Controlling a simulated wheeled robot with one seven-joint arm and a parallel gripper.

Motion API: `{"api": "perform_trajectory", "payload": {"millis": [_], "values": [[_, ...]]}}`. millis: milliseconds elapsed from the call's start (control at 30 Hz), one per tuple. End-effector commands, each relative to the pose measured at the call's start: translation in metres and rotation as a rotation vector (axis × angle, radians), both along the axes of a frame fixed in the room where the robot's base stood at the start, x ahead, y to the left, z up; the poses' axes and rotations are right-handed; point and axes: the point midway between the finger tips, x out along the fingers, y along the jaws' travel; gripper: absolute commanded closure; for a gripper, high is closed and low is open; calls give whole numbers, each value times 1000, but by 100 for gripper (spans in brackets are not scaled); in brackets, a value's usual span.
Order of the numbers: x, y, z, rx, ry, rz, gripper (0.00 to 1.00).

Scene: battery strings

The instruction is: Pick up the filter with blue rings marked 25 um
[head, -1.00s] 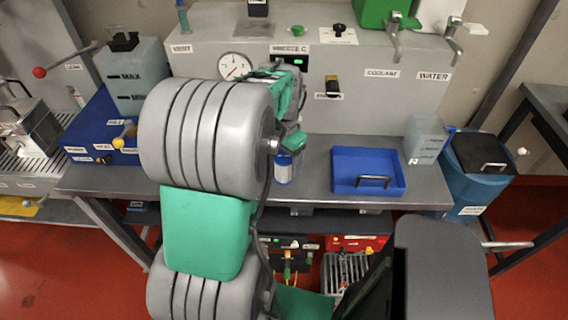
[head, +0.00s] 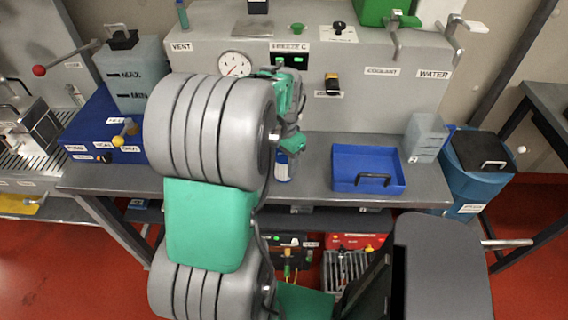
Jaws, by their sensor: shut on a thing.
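The filter (head: 282,168) is a small light cylinder with blue at its ends, just right of my large grey arm joint in the head view. My gripper (head: 286,150) is at its top, above the bench, and is shut on it. My arm hides part of the filter and most of the gripper. The 25 um marking is too small to read.
A blue open tray (head: 340,183) with a handle lies on the grey bench (head: 318,150) to the right. A clear container (head: 426,137) stands beyond it, and a blue bin (head: 478,185) stands at the bench's right end. The panel with a gauge (head: 234,65) rises behind.

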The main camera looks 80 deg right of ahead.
Motion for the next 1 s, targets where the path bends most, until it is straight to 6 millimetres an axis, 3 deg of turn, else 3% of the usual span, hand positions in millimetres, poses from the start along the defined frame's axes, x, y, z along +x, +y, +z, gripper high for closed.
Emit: {"api": "perform_trajectory", "payload": {"millis": [233, 700, 933, 1000], "values": [[0, 0, 0, 0, 0, 0, 100], [0, -1, 3, -1, 0, 0, 100], [0, -1, 32, -6, 0, 0, 100], [-6, 10, 46, -7, -1, -2, 100]]}}
